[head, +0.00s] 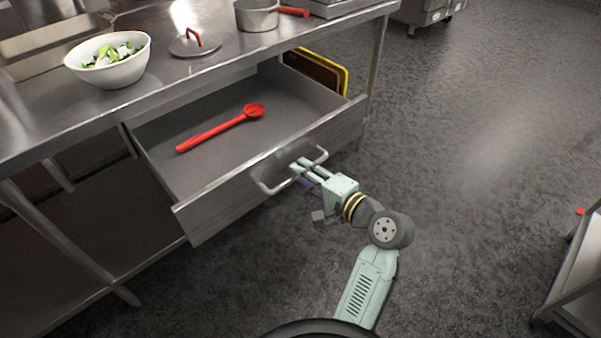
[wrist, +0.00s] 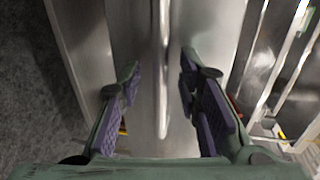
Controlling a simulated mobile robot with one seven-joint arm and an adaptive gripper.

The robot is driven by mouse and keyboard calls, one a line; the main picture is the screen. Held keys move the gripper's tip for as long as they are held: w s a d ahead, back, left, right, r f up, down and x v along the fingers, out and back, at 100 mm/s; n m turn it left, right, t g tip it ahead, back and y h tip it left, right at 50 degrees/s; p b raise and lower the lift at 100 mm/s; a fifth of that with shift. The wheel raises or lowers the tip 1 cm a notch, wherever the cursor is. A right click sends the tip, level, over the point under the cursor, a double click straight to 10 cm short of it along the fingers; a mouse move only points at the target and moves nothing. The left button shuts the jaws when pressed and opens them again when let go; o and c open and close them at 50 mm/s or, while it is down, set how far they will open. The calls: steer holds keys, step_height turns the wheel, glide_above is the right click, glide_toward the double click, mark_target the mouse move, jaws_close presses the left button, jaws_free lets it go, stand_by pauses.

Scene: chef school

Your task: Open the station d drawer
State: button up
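The metal drawer (head: 238,190) under the steel counter stands pulled far out, its inside in plain view. A red spoon (head: 222,128) lies on its floor. The drawer's bar handle (head: 270,190) is on the front panel. My gripper (head: 299,167) is at the middle of the handle. In the wrist view, the handle bar (wrist: 163,75) runs between my two purple-padded fingers, with a gap on each side. The fingers are open and not clamped on the bar.
On the counter (head: 205,68) stand a white bowl of salad (head: 109,62), a lid with a red handle (head: 194,43) and a saucepan (head: 257,16). Yellow and brown boards (head: 318,72) stand behind the drawer. A metal cart (head: 578,270) is at the right edge. The floor between is clear.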

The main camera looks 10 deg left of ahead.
steer(key=v, duration=1)
steer(key=shift+s+d, duration=0.2)
